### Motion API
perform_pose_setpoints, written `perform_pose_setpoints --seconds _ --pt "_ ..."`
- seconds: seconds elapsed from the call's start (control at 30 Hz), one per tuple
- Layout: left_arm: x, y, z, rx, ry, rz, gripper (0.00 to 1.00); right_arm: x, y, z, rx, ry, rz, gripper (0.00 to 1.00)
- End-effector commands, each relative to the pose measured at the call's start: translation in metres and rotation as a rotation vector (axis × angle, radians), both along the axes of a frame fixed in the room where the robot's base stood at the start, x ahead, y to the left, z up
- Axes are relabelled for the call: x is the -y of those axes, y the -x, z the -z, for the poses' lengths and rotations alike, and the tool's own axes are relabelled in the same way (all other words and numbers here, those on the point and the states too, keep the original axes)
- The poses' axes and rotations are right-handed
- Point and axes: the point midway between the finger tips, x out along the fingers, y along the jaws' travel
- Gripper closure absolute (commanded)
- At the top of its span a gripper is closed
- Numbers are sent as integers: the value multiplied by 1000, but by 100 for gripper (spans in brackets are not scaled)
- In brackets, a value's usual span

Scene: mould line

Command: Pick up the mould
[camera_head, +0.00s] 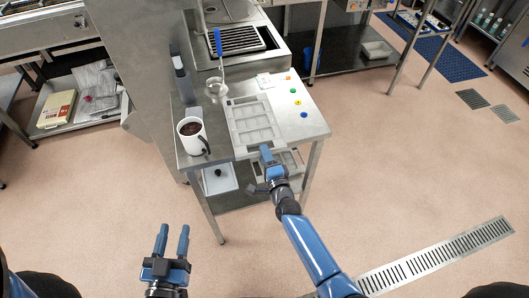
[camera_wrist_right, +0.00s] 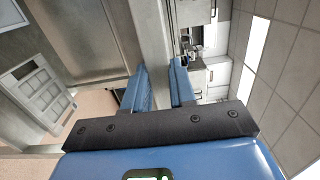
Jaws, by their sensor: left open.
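The mould (camera_head: 252,122) is a pale grey tray with several shallow rectangular pockets. It lies flat on the metal table in the head view. My right gripper (camera_head: 266,152) is at the tray's near edge in the head view; whether it touches cannot be told. In the right wrist view its two blue fingers (camera_wrist_right: 162,85) stand apart with a gap and nothing visibly held between them. A grey pocketed tray (camera_wrist_right: 35,98) shows at the left of that view. My left gripper (camera_head: 172,242) is open and empty over the floor, left of the table.
Another grey tray (camera_head: 291,162) lies lower down.

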Motion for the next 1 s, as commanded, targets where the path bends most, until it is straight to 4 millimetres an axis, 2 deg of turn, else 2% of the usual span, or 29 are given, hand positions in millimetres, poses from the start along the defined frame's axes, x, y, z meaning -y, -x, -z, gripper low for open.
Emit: perform_pose_setpoints --seconds 0.03,0.27,0.57,0.8,1.0 --pt "0 0 0 0 0 0 57 0 0 0 0 0 0 83" --pt "0 0 0 0 0 0 57 0 0 0 -1 0 0 100" --pt "0 0 -1 0 0 0 57 0 0 -3 3 -1 1 100" --pt "0 0 -24 0 0 0 57 0 0 -26 3 -1 1 100" --pt "0 0 -24 0 0 0 57 0 0 -26 3 -1 1 100"
